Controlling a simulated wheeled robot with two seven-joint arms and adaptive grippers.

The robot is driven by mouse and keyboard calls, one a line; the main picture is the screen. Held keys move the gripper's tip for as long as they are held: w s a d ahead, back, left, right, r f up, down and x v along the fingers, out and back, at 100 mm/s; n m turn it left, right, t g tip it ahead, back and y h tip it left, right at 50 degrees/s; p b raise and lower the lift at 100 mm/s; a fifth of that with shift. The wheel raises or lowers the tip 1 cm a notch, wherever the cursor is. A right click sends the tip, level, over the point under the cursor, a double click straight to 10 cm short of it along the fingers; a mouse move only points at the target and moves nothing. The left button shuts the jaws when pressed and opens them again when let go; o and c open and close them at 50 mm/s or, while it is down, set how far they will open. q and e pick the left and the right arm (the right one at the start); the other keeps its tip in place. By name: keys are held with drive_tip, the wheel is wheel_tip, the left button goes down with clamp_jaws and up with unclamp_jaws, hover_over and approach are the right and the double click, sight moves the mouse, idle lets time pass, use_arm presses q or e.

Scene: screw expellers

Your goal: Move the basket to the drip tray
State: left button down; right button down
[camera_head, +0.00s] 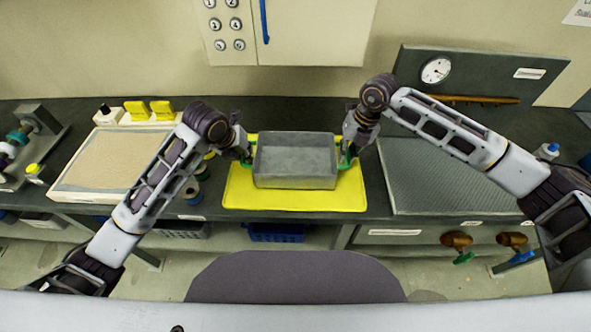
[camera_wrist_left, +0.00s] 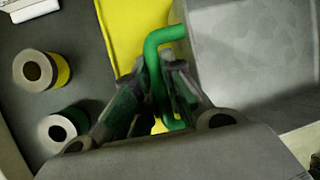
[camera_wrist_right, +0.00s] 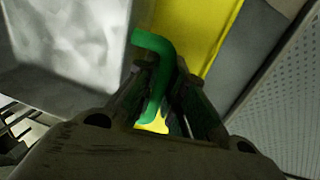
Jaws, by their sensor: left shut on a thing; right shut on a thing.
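The basket (camera_head: 295,160) is a grey metal box with a green handle on each side. It is over the yellow mat (camera_head: 290,200) in the middle of the counter; I cannot tell whether it touches the mat. My left gripper (camera_head: 246,157) is shut on the basket's left green handle (camera_wrist_left: 165,40), also seen in the left wrist view. My right gripper (camera_head: 346,157) is shut on the right green handle (camera_wrist_right: 152,50). The drip tray (camera_head: 450,185) appears to be the grey perforated surface on the right of the counter.
A grey panel with a round gauge (camera_head: 436,70) stands behind the perforated surface. A shallow tray of beige material (camera_head: 105,160) lies at left. Small rolls (camera_wrist_left: 35,70) stand left of the yellow mat.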

use_arm(q)
drive_tip(key=shift+f+b, duration=0.5)
drive_tip(key=shift+f, duration=0.1)
use_arm(e)
drive_tip(key=shift+d+f, duration=0.1)
drive_tip(key=shift+f, duration=0.45)
use_arm(q)
drive_tip(key=c, duration=1.5)
unclamp_jaws()
use_arm(e)
drive_tip(key=c, duration=1.5)
unclamp_jaws()
use_arm(q)
drive_tip(key=shift+r, duration=0.1)
drive_tip(key=shift+o, duration=0.4)
